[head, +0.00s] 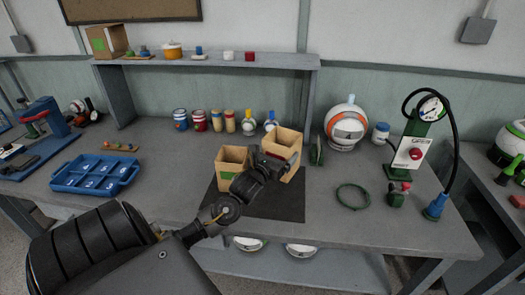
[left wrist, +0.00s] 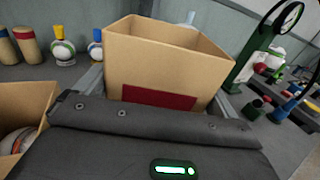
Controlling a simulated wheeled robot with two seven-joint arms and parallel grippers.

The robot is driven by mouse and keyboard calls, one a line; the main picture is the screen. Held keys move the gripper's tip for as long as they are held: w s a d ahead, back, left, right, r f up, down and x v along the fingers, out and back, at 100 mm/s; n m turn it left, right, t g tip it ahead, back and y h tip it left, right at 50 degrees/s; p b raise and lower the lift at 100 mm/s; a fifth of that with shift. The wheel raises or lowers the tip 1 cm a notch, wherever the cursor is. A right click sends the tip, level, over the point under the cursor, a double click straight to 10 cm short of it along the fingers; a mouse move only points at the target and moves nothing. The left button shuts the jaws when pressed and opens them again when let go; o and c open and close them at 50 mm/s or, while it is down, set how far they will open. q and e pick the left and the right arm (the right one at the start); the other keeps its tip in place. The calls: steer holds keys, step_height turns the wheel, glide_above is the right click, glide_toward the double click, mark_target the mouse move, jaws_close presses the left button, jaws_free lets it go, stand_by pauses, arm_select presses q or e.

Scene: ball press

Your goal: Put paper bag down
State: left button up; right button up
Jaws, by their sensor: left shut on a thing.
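A tan paper bag with a dark red label (head: 291,139) is at the right part of the dark mat (head: 262,208). My left gripper (head: 272,161) is shut on this bag, which is upright and open at the top. In the left wrist view the red-labelled bag (left wrist: 165,62) stands between the gripper's fingers (left wrist: 158,100). I cannot tell whether its base touches the mat. A second paper bag with a green label (head: 232,156) stands just left of it. In the left wrist view this second bag (left wrist: 28,100) has a ball inside.
A blue tray (head: 95,175) lies at the left. Cans and small balls stand behind the bags. A large orange-and-white ball (head: 345,126), a green ring (head: 352,196) and a gauge pump (head: 412,150) are to the right. Bare table lies in front of the mat's right side.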

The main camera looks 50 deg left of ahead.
arm_select(q)
step_height(320, 180, down, 9)
steer(key=shift+r+p, duration=0.1)
steer(key=shift+p, duration=0.3)
steer(key=shift+f, duration=0.2)
steer(key=shift+d+f, duration=0.1)
steer(key=shift+f, duration=0.05)
steer(key=o, duration=0.6)
steer(key=shift+s, duration=0.35)
steer(key=b+v, duration=0.1)
steer(key=v, duration=1)
steer(key=shift+s+b, duration=0.2)
steer(key=shift+b, duration=0.15)
